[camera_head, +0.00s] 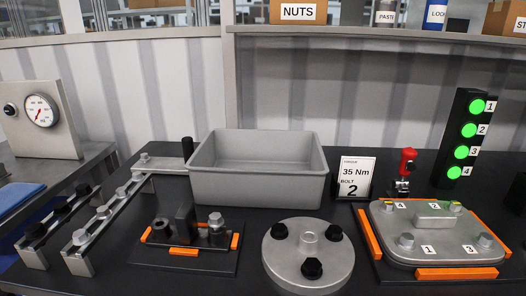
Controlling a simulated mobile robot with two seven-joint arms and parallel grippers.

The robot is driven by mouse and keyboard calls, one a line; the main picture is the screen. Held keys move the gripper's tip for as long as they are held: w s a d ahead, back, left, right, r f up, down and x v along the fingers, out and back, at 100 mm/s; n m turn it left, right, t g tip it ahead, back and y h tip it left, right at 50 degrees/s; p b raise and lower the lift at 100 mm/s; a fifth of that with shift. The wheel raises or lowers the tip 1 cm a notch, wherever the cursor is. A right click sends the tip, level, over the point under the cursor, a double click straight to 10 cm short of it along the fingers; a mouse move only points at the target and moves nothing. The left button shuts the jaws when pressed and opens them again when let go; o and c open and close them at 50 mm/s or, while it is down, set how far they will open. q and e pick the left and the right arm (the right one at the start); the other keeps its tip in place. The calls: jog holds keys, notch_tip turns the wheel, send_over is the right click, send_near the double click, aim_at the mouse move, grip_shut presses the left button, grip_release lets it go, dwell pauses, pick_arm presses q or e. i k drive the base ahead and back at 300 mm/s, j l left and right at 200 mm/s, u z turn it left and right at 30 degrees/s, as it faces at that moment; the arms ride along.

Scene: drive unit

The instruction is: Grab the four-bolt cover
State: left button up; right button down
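The four-bolt cover (452,236) is a grey, rounded rectangular plate at the right of the dark table. It has a raised block handle (433,214) in its middle. A bolt with a numbered label, 1 to 4, sits near each corner. Orange strips (456,273) lie along its left, front and right sides. The cover lies flat. Neither of my grippers can be made out in the head view.
A grey empty bin (258,188) stands at the back centre. A round flange (308,257) with black bolts is left of the cover. Behind are a torque sign (355,178), a red-topped tool (405,168) and a light tower (461,135) with green lamps. Bolt rails (90,235) lie left.

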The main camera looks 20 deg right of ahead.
aim_at(444, 238)
jog(key=z, duration=1.95)
jog(key=l, duration=0.1)
